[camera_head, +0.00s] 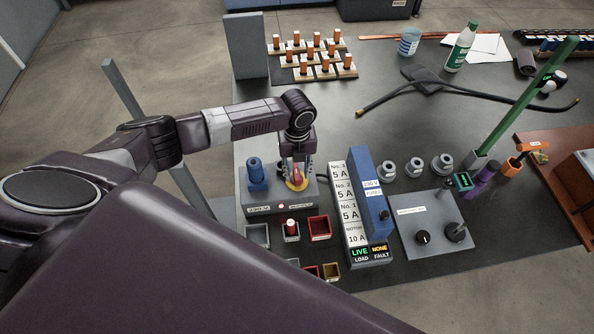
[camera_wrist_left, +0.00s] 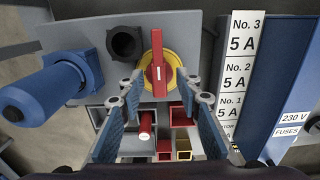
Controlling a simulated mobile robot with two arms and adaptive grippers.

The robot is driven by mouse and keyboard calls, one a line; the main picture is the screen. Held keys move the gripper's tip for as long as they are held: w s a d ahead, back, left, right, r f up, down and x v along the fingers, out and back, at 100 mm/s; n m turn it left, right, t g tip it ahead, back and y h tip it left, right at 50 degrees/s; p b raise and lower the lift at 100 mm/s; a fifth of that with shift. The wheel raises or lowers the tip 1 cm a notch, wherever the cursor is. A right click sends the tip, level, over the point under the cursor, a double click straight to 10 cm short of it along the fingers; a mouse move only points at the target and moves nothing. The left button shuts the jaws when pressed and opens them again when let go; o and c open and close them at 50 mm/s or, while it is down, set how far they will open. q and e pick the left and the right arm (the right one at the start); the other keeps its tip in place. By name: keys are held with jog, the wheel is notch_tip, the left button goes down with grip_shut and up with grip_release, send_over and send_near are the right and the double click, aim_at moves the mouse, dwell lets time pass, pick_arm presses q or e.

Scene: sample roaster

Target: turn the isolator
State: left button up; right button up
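The isolator is a red handle on a round yellow plate (camera_head: 298,183), on the face of a grey box (camera_head: 258,205). In the left wrist view the red handle (camera_wrist_left: 158,66) stands upright across the yellow plate (camera_wrist_left: 174,68). My left gripper (camera_head: 297,168) is above the isolator and partly covers it in the head view. In the left wrist view my left gripper (camera_wrist_left: 160,86) is open, its two blue-padded fingers apart on either side of the handle's lower end. I cannot tell whether they touch the plate. My right gripper is not in view.
A blue connector (camera_head: 257,174) sticks out left of the isolator. Small bins (camera_head: 258,235) stand in front. A blue fuse unit (camera_head: 367,195) and a grey panel with knobs (camera_head: 432,226) stand to the right.

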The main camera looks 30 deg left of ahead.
aim_at(297, 174)
pick_arm(q)
notch_tip(297, 174, up, 12)
dwell(0.6)
dwell(0.5)
